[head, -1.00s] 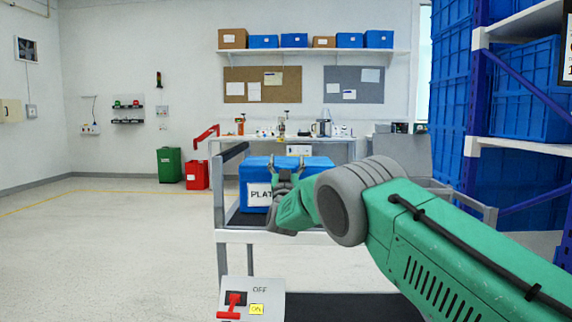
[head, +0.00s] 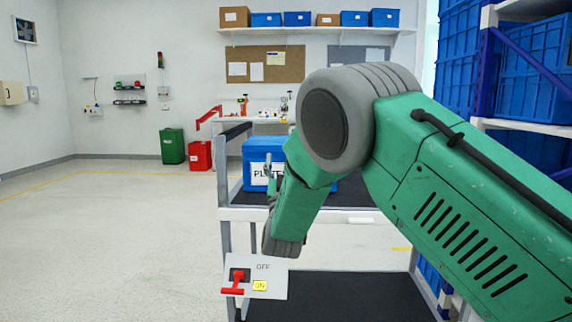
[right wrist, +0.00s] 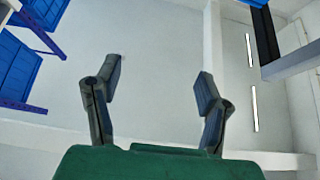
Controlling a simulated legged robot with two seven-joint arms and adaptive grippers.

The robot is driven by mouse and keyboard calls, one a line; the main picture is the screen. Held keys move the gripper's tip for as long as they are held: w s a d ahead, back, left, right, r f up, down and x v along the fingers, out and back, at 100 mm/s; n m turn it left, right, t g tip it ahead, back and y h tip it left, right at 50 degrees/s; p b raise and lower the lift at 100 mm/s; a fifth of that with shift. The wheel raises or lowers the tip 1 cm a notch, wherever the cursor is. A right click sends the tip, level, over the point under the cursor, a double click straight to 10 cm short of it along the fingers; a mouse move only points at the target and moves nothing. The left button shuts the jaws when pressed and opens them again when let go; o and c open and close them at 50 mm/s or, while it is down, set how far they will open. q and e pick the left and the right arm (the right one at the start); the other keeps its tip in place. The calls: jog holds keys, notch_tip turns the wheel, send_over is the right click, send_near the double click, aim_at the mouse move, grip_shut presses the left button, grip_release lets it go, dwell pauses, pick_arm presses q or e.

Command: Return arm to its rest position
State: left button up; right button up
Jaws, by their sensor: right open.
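My right arm comes in from the right in the head view, with its elbow raised and its forearm hanging down in front of the cart. Its gripper is mostly hidden behind the forearm; a little of the fingers (head: 269,178) shows in front of the blue crate. In the right wrist view the two fingers of my right gripper (right wrist: 158,78) stand wide apart, with nothing between them. The switch panel (head: 276,290) has OFF and yellow ON labels. Its red handle (head: 236,284) is low at the left, apart from the arm. My left gripper is not in view.
A blue crate (head: 251,150) stands on the cart (head: 236,214), close behind my forearm. Blue shelving (head: 483,75) with crates is at the right. The floor at the left is free. The wrist view shows ceiling and walls, and shelving at its left.

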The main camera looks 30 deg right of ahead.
jog(key=shift+s+a, duration=0.35)
jog(key=shift+s, duration=0.35)
